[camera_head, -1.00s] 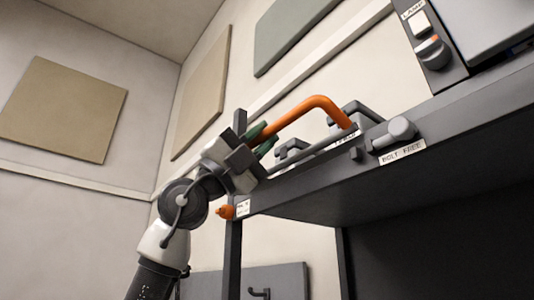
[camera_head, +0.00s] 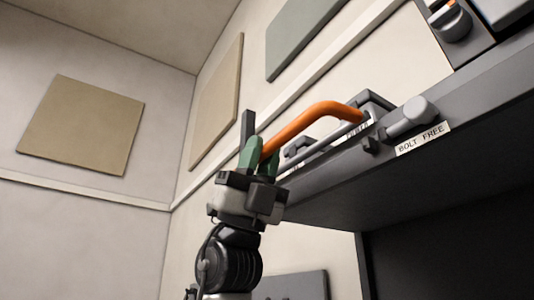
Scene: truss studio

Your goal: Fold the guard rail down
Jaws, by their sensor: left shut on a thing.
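The guard rail (camera_head: 312,115) is an orange bent tube above the edge of the dark raised deck (camera_head: 345,172). Its right end meets the deck close to a grey bracket. My left gripper (camera_head: 258,155), with green fingers, is shut on the rail's left end and points upward. The gripped end is partly hidden by the fingers. A grey bolt (camera_head: 411,117) with a label reading "BOLT FREE" (camera_head: 422,138) sits on the deck's front edge, right of the rail. My right gripper is not in view.
A control box with a knob (camera_head: 452,24) stands on the deck at the upper right. A grey bar runs beside the rail. A dark panel (camera_head: 292,286) is low behind my arm. Wall panels hang behind, and the space left of my arm is clear.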

